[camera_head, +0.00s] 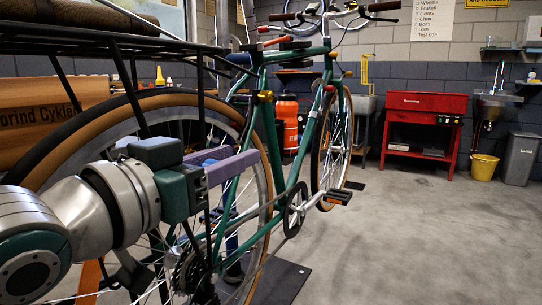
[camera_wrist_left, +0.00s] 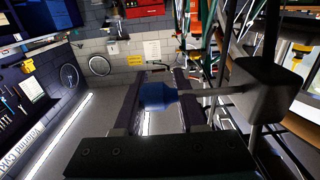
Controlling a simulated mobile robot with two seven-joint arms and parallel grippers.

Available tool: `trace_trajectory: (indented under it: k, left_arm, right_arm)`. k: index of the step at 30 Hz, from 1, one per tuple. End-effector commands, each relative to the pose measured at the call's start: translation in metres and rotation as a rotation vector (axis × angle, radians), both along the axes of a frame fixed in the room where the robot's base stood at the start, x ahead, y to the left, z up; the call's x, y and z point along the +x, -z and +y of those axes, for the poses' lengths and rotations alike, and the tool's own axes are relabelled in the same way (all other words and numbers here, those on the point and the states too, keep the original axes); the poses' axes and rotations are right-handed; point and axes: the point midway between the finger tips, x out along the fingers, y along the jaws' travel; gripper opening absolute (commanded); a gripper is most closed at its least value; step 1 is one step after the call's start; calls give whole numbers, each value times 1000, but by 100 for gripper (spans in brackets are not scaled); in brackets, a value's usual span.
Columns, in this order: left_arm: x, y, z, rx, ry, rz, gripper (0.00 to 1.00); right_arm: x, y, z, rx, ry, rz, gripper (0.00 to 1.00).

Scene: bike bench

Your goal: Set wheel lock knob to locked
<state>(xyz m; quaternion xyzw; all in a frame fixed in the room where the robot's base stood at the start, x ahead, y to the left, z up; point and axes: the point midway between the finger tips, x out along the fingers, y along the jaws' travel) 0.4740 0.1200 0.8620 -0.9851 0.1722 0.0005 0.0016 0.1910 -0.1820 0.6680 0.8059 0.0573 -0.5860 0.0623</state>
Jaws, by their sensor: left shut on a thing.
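The wheel lock knob (camera_wrist_left: 158,95) is a blue piece on a thin shaft that runs right to a dark grey block (camera_wrist_left: 262,92) in the left wrist view. My left gripper (camera_wrist_left: 156,90) is shut on the knob, with one dark finger on each side of it. In the head view my left gripper (camera_head: 238,160) reaches in from the left, its purple fingers beside the bike's rear wheel (camera_head: 262,190). My right gripper is not in view.
The green bike (camera_head: 277,135) stands close along my left gripper, with a black rear rack (camera_head: 110,42) above it. A red workbench (camera_head: 425,105), a yellow bucket (camera_head: 484,167) and a grey bin (camera_head: 520,160) stand at the back right. The floor (camera_head: 420,240) at the right is clear.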

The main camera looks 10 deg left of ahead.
Motion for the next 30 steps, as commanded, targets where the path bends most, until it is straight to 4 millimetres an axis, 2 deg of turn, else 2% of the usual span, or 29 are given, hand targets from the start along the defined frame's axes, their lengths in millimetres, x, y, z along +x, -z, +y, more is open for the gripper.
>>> trace_trajectory:
  k: [1, 7, 30]
  left_arm:
    - [-1, -1, -1, -3, 4, -1, 21]
    - [-1, -1, -2, -3, 5, -2, 0]
    - [-1, -2, -3, -6, 8, -4, 0]
  right_arm:
    - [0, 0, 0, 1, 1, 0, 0]
    - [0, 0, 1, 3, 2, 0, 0]
    - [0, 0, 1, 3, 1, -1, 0]
